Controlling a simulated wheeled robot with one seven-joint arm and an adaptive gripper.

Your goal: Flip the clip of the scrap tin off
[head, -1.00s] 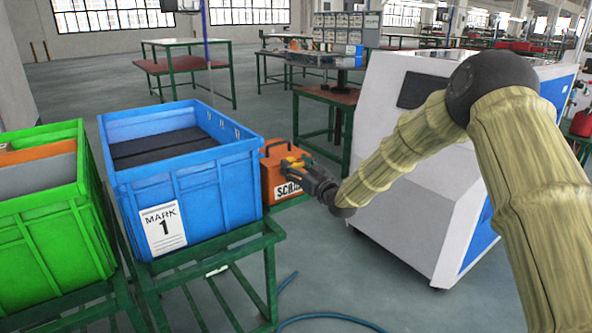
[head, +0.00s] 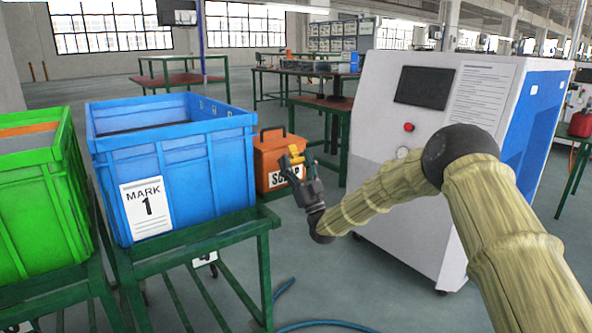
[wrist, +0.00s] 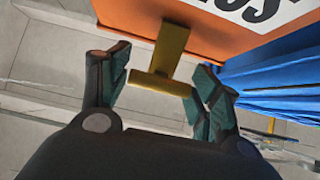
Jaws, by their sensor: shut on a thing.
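The orange scrap tin (head: 269,163), with a black handle and a white label partly hidden by my gripper, stands just right of the blue crate in the head view. It fills the top of the wrist view (wrist: 200,28). Its yellow clip (wrist: 164,83) shows as a T-shape reaching from the tin between my fingers; in the head view the yellow piece (head: 295,152) is small, at the tin's right front. In the wrist view the fingers flank the clip's crossbar.
The blue crate (head: 190,165) marked 1 stands left of the tin on a green-framed stand (head: 185,245). A green crate (head: 35,190) is farther left. A white and blue machine (head: 400,150) stands close behind my arm. Open floor lies below the gripper.

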